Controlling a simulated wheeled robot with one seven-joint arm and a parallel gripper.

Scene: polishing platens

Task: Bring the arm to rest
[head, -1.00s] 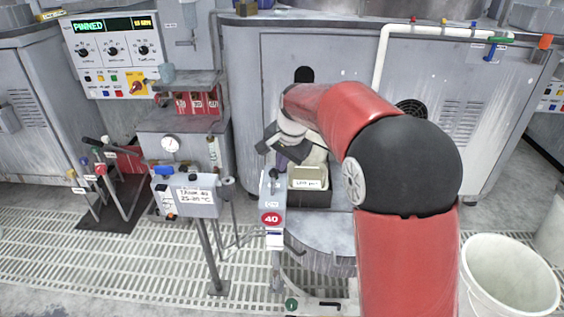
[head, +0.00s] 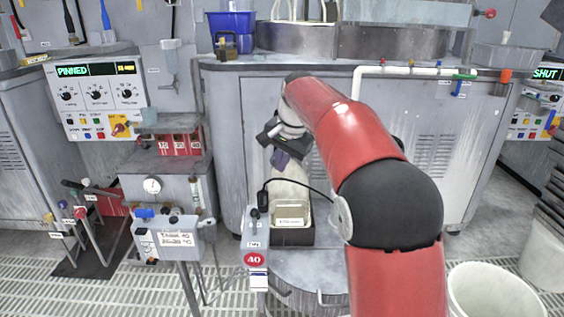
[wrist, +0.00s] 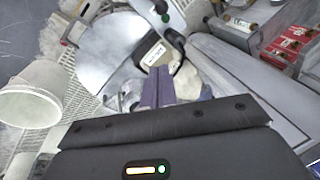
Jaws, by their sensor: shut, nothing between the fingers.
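My red and black arm reaches from the lower right up to the middle of the head view. My gripper (head: 281,160) hangs at its end, in front of the grey cabinet and above a tray (head: 292,217) with a pale label. In the wrist view my gripper (wrist: 158,72) shows as two purple fingers lying together, shut with nothing between them. Beyond the fingertips is the labelled tray (wrist: 152,54), apart from them as far as I can tell.
A control box (head: 173,236) on a post stands left of the tray. A round metal drum top (head: 310,275) lies below it. A white bucket (head: 490,292) stands at the lower right. A panel (head: 97,98) reads PINNED. The grey cabinet (head: 290,100) fills the back, with a blue bin (head: 232,32) on top.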

